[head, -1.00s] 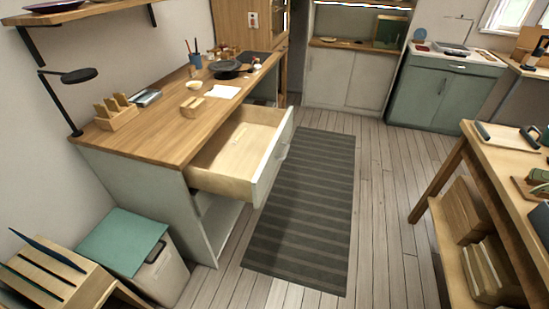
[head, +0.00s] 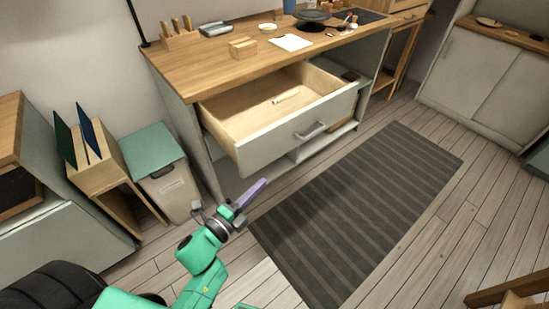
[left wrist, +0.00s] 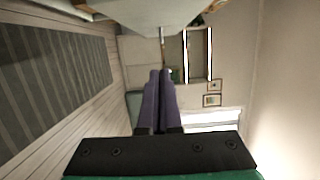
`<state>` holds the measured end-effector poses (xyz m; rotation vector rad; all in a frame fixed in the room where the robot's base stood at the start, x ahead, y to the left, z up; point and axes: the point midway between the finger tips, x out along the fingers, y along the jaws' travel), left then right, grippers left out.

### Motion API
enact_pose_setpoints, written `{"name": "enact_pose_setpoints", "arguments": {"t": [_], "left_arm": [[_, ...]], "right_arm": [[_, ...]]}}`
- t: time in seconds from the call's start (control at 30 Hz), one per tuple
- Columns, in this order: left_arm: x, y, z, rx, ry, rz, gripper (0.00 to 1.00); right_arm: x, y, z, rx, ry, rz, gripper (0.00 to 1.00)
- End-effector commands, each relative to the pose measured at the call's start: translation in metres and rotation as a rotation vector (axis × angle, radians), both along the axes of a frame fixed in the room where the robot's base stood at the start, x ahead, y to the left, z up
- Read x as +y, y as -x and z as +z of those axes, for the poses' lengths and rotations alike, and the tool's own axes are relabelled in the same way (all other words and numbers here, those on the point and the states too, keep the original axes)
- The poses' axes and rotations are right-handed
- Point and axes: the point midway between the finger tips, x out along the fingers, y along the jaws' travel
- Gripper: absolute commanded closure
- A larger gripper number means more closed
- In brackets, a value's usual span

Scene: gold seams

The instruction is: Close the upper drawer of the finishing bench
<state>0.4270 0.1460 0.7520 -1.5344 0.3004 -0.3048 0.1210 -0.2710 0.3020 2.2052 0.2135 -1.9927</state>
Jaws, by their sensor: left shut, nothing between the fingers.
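The finishing bench (head: 222,67) has a wooden top and grey-green sides. Its upper drawer (head: 262,147) is pulled well out, with a grey-green front, a metal bar handle (head: 311,131) and a pale wooden inside holding a small light object (head: 286,97). My left gripper (head: 252,192) is shut and empty, below and in front of the drawer front's left part, apart from the handle. In the left wrist view its two purple fingers (left wrist: 159,100) lie together, with a pale surface (left wrist: 150,15) close above them. My right gripper is not in view.
A bin with a green lid (head: 165,170) and a wooden rack (head: 105,172) stand left of the bench. A dark striped mat (head: 355,200) lies on the floor in front. Blocks, a dish, paper and tools stand on the benchtop. The floor around the mat is clear.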

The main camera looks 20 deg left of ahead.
Motion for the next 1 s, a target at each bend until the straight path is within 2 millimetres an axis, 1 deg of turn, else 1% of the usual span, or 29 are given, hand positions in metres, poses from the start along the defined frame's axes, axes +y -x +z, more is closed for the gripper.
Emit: {"name": "enact_pose_setpoints", "arguments": {"t": [0.1,0.23,0.47,0.5,0.6,0.7,0.8,1.0], "left_arm": [[-0.006,-0.017,0.002,-0.001,0.001,0.001,1.0],[-0.016,-0.043,0.002,0.001,0.004,0.001,1.0],[-0.035,-0.09,0.001,0.004,0.006,0.003,1.0],[-0.029,-0.095,0.001,0.006,0.002,0.004,1.0],[-0.015,-0.104,0.001,0.006,0.001,0.003,1.0],[-0.006,-0.11,0.0,0.007,0.004,0.003,1.0],[-0.003,-0.112,-0.001,0.006,0.005,0.003,1.0],[-0.002,-0.112,-0.001,0.007,0.006,0.003,1.0]], "right_arm": [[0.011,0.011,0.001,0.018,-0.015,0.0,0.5],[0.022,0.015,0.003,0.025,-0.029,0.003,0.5],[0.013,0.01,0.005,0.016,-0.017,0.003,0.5],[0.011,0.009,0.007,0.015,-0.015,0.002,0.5],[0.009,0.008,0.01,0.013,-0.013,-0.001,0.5],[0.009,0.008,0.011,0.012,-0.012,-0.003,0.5],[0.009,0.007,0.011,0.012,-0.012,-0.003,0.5],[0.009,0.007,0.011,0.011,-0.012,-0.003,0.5]]}}
